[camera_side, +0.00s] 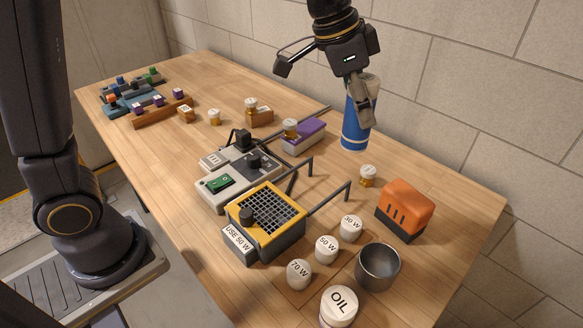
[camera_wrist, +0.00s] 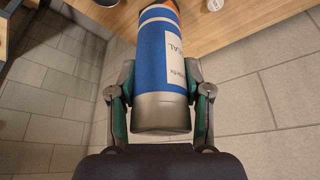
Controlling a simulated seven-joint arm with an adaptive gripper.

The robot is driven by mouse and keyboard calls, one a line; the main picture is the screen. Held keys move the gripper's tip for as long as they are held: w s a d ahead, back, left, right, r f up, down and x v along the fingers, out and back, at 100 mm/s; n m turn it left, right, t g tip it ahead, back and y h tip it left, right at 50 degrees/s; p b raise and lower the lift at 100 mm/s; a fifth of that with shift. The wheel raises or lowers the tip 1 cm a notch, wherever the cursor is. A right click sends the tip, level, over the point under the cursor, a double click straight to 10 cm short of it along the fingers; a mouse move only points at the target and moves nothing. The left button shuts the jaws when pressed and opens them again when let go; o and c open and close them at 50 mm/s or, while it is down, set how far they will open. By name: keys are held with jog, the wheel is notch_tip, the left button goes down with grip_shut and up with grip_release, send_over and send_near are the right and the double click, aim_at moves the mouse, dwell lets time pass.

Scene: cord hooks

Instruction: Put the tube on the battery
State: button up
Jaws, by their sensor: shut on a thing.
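A tall blue cylinder (camera_side: 356,122) with a white label and a grey end is the most tube-like thing here. It stands upright at the back of the table, by the wall. My gripper (camera_side: 362,95) is shut on its upper part from above. In the wrist view the fingers lie on both sides of the blue cylinder (camera_wrist: 162,55), near its grey end. Whether its base touches the table is hard to tell. No thing is clearly marked as a battery. An orange block with a dark base (camera_side: 405,207) and a purple-topped box (camera_side: 304,137) stand nearby.
A yellow grill-topped device (camera_side: 266,214), white-lidded jars (camera_side: 326,249) and a metal cup (camera_side: 378,267) fill the front. Thin dark hooks (camera_side: 330,198) stick out mid-table.

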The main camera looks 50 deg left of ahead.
jog(key=s+d+m, duration=0.1)
jog(key=d, duration=0.3)
jog(key=shift+w+d+f, duration=0.9)
jog(key=shift+w+f, duration=1.1)
jog(key=shift+f, duration=0.2)
jog(key=shift+w+d+f, duration=0.95)
jog(key=shift+w+f, duration=1.05)
jog(key=shift+f, duration=0.2)
jog(key=shift+w+d+f, duration=0.9)
jog(key=shift+w+f, duration=1.1)
jog(key=shift+f, duration=0.2)
jog(key=shift+f, duration=0.1)
jog(key=shift+f, duration=0.1)
jog(key=o, duration=1.3)
